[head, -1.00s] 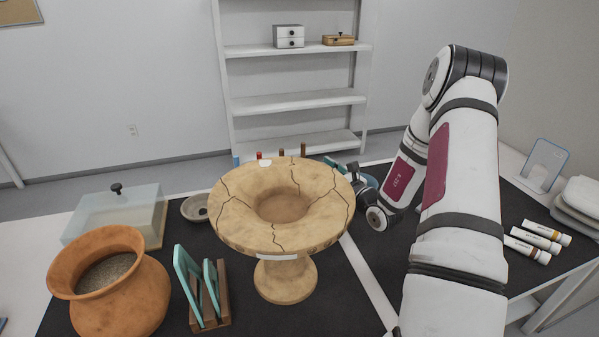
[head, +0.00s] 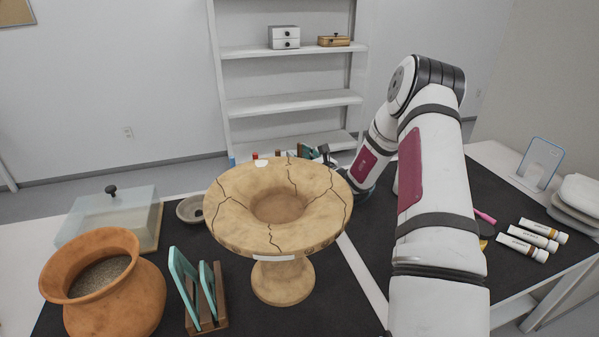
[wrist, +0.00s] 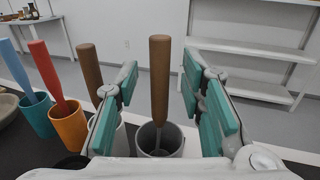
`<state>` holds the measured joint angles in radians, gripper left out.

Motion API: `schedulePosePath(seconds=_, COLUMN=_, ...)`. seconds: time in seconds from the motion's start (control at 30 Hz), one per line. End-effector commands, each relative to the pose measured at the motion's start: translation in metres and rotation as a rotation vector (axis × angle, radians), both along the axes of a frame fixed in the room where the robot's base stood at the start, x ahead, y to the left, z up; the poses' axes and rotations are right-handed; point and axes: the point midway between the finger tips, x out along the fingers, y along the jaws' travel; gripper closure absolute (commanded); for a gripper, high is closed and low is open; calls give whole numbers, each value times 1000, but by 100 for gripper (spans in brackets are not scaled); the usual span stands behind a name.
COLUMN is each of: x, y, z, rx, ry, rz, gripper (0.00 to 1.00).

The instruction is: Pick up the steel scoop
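A tool with a brown handle (wrist: 159,80) stands upright in a grey cup (wrist: 172,141) in the wrist view. A short grey, metal-looking part shows below the handle; its lower end is hidden in the cup, so I cannot confirm that it is the steel scoop. My gripper (wrist: 157,88) is open, its teal finger pads on either side of this handle, with gaps visible on both sides. In the head view my gripper (head: 309,152) is partly hidden behind the cracked clay vessel. A second brown handle (wrist: 89,70) stands in another cup to the left.
A red handle in an orange cup (wrist: 72,130) and a blue handle in a blue cup (wrist: 40,117) stand farther left. The wide cracked vessel (head: 234,220) stands in front of the cups. A shelf (head: 290,104) is behind; paint tubes (head: 538,235) lie right.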

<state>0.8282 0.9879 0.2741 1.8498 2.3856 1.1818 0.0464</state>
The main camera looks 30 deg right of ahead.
Motion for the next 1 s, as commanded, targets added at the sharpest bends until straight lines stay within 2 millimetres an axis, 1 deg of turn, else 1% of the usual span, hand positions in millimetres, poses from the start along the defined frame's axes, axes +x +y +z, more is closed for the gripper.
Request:
schedulePosePath(seconds=0.1, x=0, y=0, z=0, rx=0, ry=0, rz=0, gripper=64)
schedulePosePath(seconds=0.17, x=0, y=0, z=0, rx=0, ry=0, rz=0, gripper=78)
schedulePosePath(seconds=0.2, x=0, y=0, z=0, rx=0, ry=0, rz=0, gripper=87)
schedulePosePath(seconds=0.27, x=0, y=0, z=0, rx=0, ry=0, rz=0, gripper=100)
schedulePosePath(seconds=0.57, x=0, y=0, z=0, rx=0, ry=0, rz=0, gripper=100)
schedulePosePath(seconds=0.67, x=0, y=0, z=3, rx=-1, ry=-1, rz=0, gripper=100)
schedulePosePath(seconds=0.77, x=0, y=0, z=13, rx=-2, ry=-2, rz=0, gripper=100)
schedulePosePath(seconds=1.0, x=-1, y=0, z=59, rx=-3, ry=-2, rz=0, gripper=100)
